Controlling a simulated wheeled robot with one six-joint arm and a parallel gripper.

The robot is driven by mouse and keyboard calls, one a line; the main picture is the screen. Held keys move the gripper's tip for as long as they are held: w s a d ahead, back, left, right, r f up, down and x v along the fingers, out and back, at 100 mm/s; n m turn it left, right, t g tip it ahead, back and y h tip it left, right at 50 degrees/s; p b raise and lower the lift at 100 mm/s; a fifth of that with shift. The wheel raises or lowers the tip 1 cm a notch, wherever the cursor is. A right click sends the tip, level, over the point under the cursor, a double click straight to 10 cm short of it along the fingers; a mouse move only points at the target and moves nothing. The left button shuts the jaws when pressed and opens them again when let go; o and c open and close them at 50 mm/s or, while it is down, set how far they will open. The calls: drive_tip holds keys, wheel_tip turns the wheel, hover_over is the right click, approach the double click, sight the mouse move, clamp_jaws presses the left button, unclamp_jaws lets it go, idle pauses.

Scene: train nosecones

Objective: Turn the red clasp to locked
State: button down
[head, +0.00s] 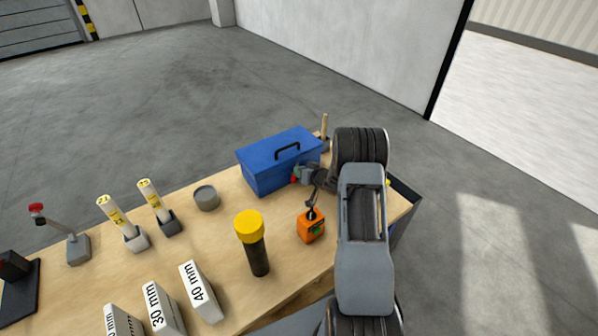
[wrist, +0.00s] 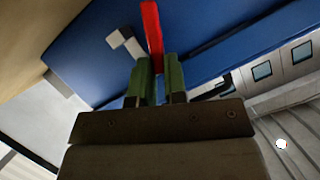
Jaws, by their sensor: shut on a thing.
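The red clasp (wrist: 152,30) is a narrow red bar on the front of the blue toolbox (wrist: 85,50). In the wrist view it stands nearly upright, its lower end between the green fingertips of my gripper (wrist: 158,80). My gripper is shut on it. In the head view the blue toolbox (head: 262,177) has its lid down, and my gripper (head: 298,174) is at its front right side. Only a small bit of the red clasp (head: 293,180) shows there. I cannot tell locked from unlocked marks.
A train side with windows (wrist: 280,65) shows in the wrist view.

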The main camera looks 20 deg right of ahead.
drive_tip(key=c, duration=1.2)
unclamp_jaws()
drive_tip(key=shift+o, duration=0.2)
drive_tip(key=b+v, duration=0.2)
drive_tip(key=v, duration=1.1)
drive_tip(key=shift+s+r, duration=0.15)
drive_tip(key=shift+s, duration=0.2)
drive_tip(key=shift+d, duration=0.1)
